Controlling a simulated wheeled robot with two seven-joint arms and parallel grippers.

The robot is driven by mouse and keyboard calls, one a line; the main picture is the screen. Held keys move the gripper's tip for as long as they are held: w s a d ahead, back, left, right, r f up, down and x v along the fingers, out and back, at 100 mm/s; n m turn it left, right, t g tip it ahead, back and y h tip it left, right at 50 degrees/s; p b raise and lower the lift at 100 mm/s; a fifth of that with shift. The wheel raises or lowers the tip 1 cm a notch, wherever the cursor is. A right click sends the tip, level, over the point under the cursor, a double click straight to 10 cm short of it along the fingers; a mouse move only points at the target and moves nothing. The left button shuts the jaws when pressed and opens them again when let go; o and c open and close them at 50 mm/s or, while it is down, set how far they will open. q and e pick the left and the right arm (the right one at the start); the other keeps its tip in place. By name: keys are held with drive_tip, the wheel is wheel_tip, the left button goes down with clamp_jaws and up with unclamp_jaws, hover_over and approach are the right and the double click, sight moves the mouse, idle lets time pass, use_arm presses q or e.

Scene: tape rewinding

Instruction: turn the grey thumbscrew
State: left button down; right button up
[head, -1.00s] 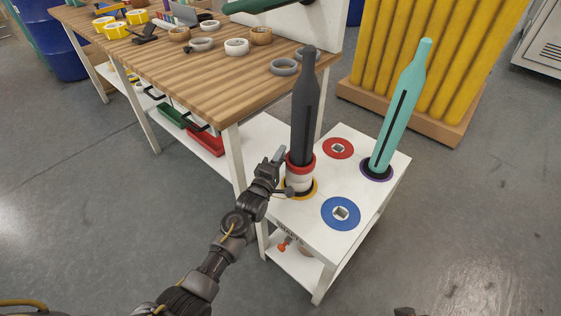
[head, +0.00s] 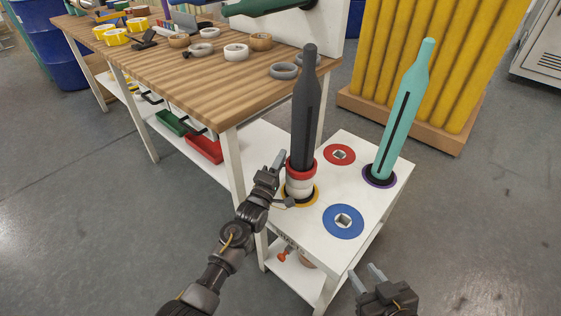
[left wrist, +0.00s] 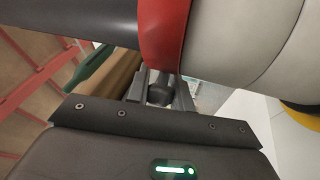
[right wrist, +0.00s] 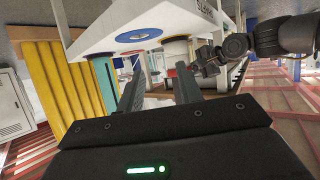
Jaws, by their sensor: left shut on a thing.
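In the left wrist view, a dark grey round knob, apparently the thumbscrew (left wrist: 158,93), sits between my left fingers, close against the red ring (left wrist: 163,40). My left gripper (head: 279,160) is shut on it, on the left side of the post. The knob is hidden in the head view. My right gripper (head: 368,277) is open and empty, low in front of the stand.
A teal bottle-shaped post (head: 401,115) stands on the right of the stand. Blue (head: 344,232) and red (head: 337,154) discs lie flat there. A wooden workbench (head: 200,85) with tape rolls is behind, and a yellow rack (head: 418,60) at the back right. Floor at right is clear.

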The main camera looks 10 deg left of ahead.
use_arm(q)
drive_tip(key=c, duration=1.2)
unclamp_jaws()
drive_tip(key=p+v, duration=0.1)
drive_tip(key=v, duration=0.9)
drive_tip(key=shift+s+f, duration=0.15)
drive_tip(key=shift+s, duration=0.2)
use_arm(e)
drive_tip(key=s+d+f+m+g+h, duration=0.1)
drive_tip(key=s+d+f+g+h, duration=0.1)
drive_tip(key=s+d+f+g, duration=0.1)
drive_tip(key=shift+d+f, duration=0.3)
drive_tip(key=shift+f, duration=0.2)
